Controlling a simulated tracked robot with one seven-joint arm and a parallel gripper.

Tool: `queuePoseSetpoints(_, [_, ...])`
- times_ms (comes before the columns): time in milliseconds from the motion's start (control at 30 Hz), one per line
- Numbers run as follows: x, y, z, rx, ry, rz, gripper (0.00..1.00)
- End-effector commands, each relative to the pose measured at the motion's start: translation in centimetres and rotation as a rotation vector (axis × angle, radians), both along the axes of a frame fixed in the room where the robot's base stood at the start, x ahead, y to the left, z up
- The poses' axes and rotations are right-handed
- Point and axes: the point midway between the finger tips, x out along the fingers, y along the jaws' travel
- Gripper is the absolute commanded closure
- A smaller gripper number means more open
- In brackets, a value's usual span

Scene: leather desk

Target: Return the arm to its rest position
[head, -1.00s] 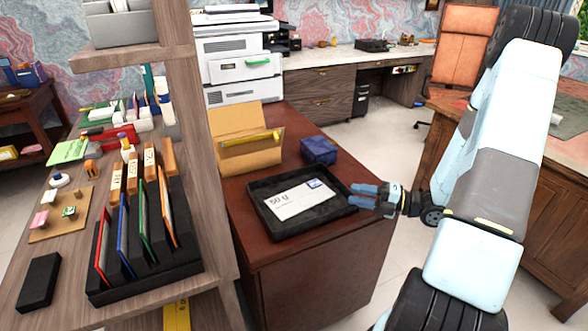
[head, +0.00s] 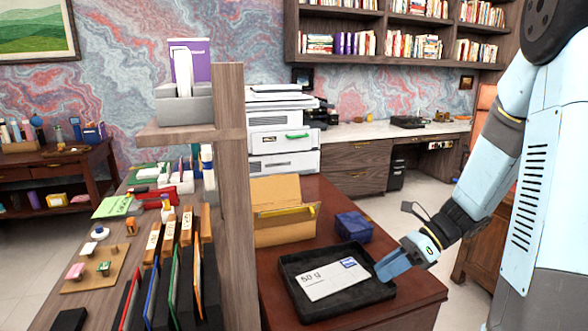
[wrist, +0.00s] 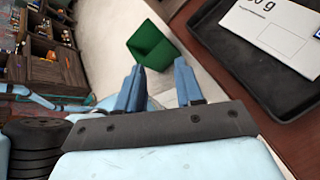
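My arm reaches in from the right side of the head view. My gripper (head: 392,266) is beside the right edge of a black tray (head: 374,290) on the red-brown desk. In the wrist view its two blue fingers (wrist: 158,90) are spread apart with nothing between them, so it is open and empty. A white envelope (head: 332,280) marked "50 g" lies in the tray. The envelope and the tray (wrist: 222,55) also show at the upper right of the wrist view, apart from the fingers.
A dark blue box (head: 353,227) and an open cardboard box (head: 281,232) stand behind the tray. A wooden shelf post (head: 232,170) rises left of the desk. In the wrist view, a green bin (wrist: 153,47) stands on the pale floor beyond the fingers.

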Motion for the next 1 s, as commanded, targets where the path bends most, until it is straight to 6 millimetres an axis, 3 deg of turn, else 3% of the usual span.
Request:
queuePoseSetpoints(467, [-4.6,0.4,5.7,-0.338,-0.547,0.573,0.64])
queuePoseSetpoints(1000, [-8.8,-1.2,13.1,-0.718,-1.085,1.259,0.64])
